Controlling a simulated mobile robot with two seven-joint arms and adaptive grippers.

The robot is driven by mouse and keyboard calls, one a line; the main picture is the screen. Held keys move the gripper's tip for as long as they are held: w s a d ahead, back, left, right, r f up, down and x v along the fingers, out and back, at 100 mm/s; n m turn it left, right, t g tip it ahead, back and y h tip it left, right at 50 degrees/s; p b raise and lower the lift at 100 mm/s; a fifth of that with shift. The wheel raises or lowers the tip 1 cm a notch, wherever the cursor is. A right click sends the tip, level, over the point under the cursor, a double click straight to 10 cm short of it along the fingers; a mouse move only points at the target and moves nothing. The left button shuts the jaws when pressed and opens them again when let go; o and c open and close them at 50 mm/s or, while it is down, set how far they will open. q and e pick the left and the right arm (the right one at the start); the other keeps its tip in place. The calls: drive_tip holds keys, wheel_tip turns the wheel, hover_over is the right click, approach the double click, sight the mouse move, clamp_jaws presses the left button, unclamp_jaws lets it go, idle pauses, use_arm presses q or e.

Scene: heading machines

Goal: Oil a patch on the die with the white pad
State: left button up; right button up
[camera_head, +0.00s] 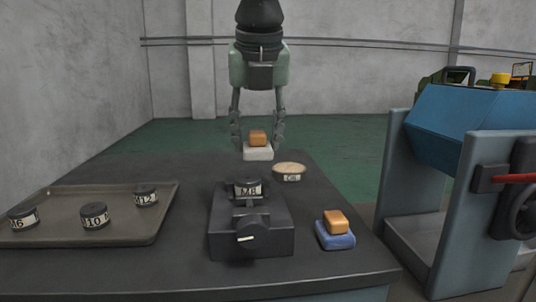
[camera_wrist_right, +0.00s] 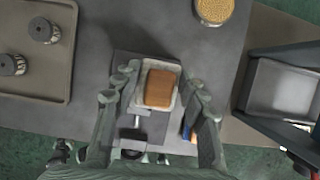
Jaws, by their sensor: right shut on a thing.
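The white pad (camera_head: 258,153) has an orange-brown block handle (camera_head: 258,137). My right gripper (camera_head: 258,143) is shut on it and holds it in the air, behind the die and apart from it. In the right wrist view the pad's white rim (camera_wrist_right: 150,105) shows around the handle (camera_wrist_right: 161,88) between the fingers. The die (camera_head: 248,188), a dark round piece labelled M8, sits on a dark block fixture (camera_head: 270,240); the pad hides it in the wrist view. A tan-topped round oil dish (camera_head: 289,169) stands right of the pad. My left gripper is not in view.
A blue pad (camera_head: 337,240) with an orange handle lies on the table right of the fixture. A tray (camera_head: 60,238) at left holds dies labelled M6, M10 and M12. A blue machine (camera_head: 450,125) with a red-handled wheel stands at right.

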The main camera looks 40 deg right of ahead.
drive_tip(key=w+d+f+m+g+p, duration=0.1)
drive_tip(key=w+d+m, duration=0.2)
drive_tip(key=d, duration=0.2)
drive_tip(key=w+d+f+m+g+h+p, duration=0.1)
drive_tip(key=w+d+m, duration=0.2)
drive_tip(key=d, duration=0.3)
drive_tip(key=w+d+f+m+h+p, duration=0.1)
drive_tip(key=w+d+m, duration=0.2)
drive_tip(key=w+d, duration=0.1)
drive_tip(key=shift+w+d+f+g+p, duration=0.1)
drive_tip(key=shift+d+f+g+p, duration=0.1)
drive_tip(key=shift+d, duration=0.2)
drive_tip(key=shift+d+f+g+p, duration=0.1)
drive_tip(key=shift+d+g+p, duration=0.1)
drive_tip(key=shift+d, duration=0.2)
wheel_tip(320, 180, down, 3)
drive_tip(key=shift+r, duration=0.15)
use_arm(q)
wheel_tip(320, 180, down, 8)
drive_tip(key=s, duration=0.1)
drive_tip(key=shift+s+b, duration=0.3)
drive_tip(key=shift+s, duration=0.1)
use_arm(e)
drive_tip(key=shift+f, duration=0.85)
use_arm(q)
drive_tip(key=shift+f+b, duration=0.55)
drive_tip(key=shift+b, duration=0.05)
use_arm(e)
drive_tip(key=shift+f, duration=0.55)
